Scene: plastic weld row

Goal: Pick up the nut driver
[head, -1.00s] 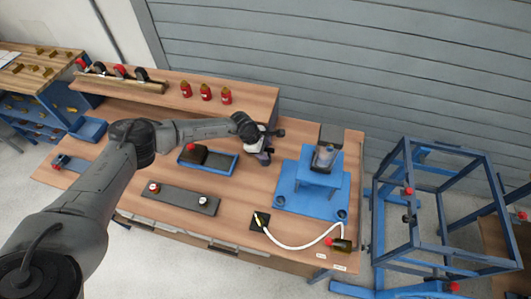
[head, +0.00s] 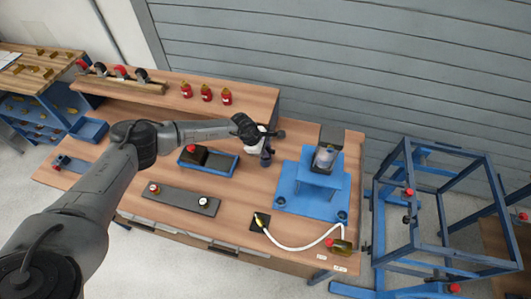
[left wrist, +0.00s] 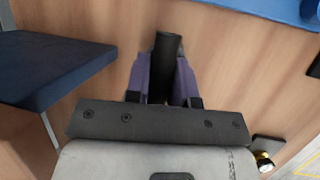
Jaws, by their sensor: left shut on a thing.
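My left gripper (head: 265,153) is over the back middle of the workbench, between the blue tray and the blue fixture. In the left wrist view its two purple fingers (left wrist: 163,82) are shut on the nut driver (left wrist: 166,50), a dark, round, rod-like handle that sticks out past the fingertips. The fingers hide part of it. In the head view the nut driver is small and mostly hidden by the gripper, so its lower end and any gap to the bench are hard to tell. My right gripper is in neither view.
The blue fixture (head: 290,197) with its raised platform stands right of the gripper. The blue tray (head: 222,166) holding a black block is to the left. A grey plate (head: 180,200), a white hose (head: 297,246) and several red bottles (head: 206,93) are also on the bench.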

